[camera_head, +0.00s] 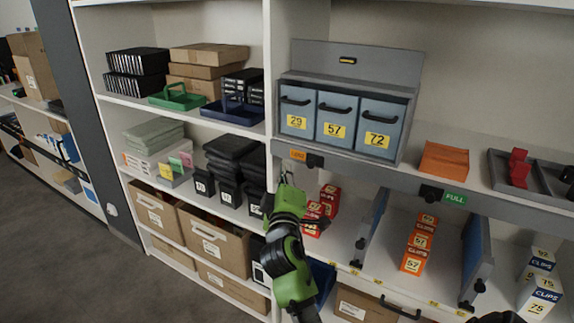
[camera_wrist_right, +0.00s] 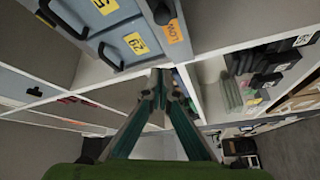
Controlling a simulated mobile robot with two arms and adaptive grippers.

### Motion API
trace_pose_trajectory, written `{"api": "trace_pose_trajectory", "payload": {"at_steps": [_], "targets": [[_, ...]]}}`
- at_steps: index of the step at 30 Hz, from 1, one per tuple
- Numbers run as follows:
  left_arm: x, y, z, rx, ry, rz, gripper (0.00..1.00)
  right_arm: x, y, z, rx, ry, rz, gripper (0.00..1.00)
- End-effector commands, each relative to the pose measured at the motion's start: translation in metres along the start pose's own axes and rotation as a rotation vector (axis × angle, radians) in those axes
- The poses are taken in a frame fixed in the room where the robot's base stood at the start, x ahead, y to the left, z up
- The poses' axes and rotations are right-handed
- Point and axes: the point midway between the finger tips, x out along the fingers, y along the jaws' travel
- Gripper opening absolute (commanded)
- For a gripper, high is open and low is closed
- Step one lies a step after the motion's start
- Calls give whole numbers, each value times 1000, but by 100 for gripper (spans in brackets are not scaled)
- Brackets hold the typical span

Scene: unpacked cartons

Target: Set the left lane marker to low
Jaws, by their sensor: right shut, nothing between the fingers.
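The left lane marker (camera_head: 315,160) is a dark knob on the grey shelf rail, and an orange label reading LOW shows to its left. It also shows in the right wrist view (camera_wrist_right: 163,13), with the orange LOW label beside it. My right gripper (camera_head: 287,180) is below the rail, under the orange label and apart from the knob. In the wrist view its fingers (camera_wrist_right: 160,73) meet at the tips, shut and empty. The right lane marker (camera_head: 431,193) has a green FULL label beside it. My left gripper is not in view.
Blue-grey drawers (camera_head: 336,116) numbered 29, 57 and 72 stand above the rail. Red boxes (camera_head: 322,208) and orange clip boxes (camera_head: 418,246) stand in lanes below, separated by upright dividers (camera_head: 371,228). A shelf upright (camera_head: 268,80) stands left of the marker, with black bins (camera_head: 229,192) beyond.

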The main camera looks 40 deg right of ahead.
Motion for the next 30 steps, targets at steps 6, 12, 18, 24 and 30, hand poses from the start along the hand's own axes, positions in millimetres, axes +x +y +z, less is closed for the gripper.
{"api": "trace_pose_trajectory", "payload": {"at_steps": [6, 12, 18, 24, 30], "targets": [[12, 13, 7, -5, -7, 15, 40, -40, -2, 2, -1, -1, 0, 0], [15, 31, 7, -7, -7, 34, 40, -54, 0, 1, 0, -1, 0, 0], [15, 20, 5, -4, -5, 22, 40, -55, 1, 0, -1, -1, 1, 0], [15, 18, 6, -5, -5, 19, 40, -55, 1, 0, -1, -1, 1, 0], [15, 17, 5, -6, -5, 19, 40, -55, -1, 0, -1, 1, -2, 0]]}}
